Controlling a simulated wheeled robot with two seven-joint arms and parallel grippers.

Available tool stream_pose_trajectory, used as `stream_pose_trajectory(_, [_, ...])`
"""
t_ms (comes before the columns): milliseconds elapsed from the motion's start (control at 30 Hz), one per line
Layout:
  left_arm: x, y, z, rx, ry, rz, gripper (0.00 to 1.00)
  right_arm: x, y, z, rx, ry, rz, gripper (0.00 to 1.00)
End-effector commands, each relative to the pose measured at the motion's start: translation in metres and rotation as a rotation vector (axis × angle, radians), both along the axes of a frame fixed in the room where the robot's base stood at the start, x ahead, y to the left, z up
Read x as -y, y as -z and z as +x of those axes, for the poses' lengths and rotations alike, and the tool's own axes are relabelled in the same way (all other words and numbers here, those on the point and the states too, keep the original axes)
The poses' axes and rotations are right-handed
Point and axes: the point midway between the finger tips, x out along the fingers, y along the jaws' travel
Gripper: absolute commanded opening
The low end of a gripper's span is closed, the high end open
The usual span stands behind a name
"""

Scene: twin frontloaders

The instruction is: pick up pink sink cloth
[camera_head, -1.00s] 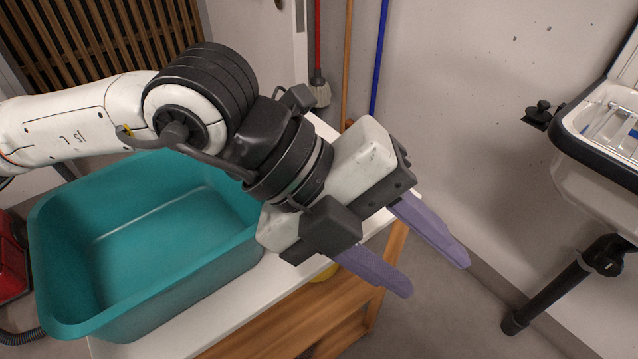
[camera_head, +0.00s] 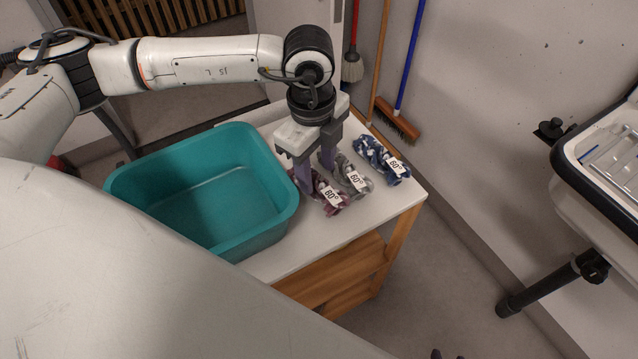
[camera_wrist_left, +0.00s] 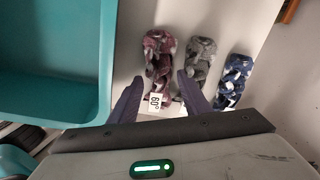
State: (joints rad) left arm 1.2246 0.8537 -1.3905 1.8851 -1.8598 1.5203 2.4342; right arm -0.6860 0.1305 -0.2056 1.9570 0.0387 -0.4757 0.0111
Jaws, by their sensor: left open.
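The pink sink cloth (camera_head: 334,203) is a dark pink and white patterned bundle with a white 60° tag, lying on the white table top right of the teal basin. My left gripper (camera_head: 316,178) points down over its far part, open, with its purple fingers spread. In the left wrist view the pink cloth (camera_wrist_left: 159,48) extends forward from between the two fingertips (camera_wrist_left: 160,78), its tag nearer the palm. Whether the fingers touch it I cannot tell.
A grey cloth (camera_head: 352,178) lies close beside the pink one, near the right finger. A blue cloth (camera_head: 383,160) lies further right. The teal basin (camera_head: 150,168) stands left. Brooms (camera_head: 398,122) lean on the wall behind. The table's front right corner is clear.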

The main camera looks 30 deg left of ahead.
Motion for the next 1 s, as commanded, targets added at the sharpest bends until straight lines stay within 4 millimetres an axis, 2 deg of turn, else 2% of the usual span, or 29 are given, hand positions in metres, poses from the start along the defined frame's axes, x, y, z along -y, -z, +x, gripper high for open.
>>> stream_pose_trajectory(200, [0.000, 0.033, 0.001, -0.004, 0.001, 0.001, 0.43, 0.001, -0.002, 0.000, -0.001, 0.003, 0.000, 0.31])
stream_pose_trajectory(300, [0.000, 0.043, 0.002, -0.002, 0.001, 0.000, 0.43, 0.001, -0.002, 0.000, -0.001, 0.003, 0.000, 0.31])
stream_pose_trajectory(567, [0.000, 0.046, 0.002, -0.001, 0.001, -0.001, 0.43, 0.001, -0.002, 0.000, -0.001, 0.003, 0.000, 0.31])
stream_pose_trajectory(767, [0.000, 0.046, 0.002, -0.001, 0.001, -0.001, 0.12, 0.002, -0.002, 0.000, -0.001, 0.003, -0.001, 0.31])
stream_pose_trajectory(1000, [0.000, 0.045, 0.002, 0.000, 0.001, -0.001, 0.12, 0.002, -0.002, 0.000, -0.001, 0.003, -0.001, 0.31])
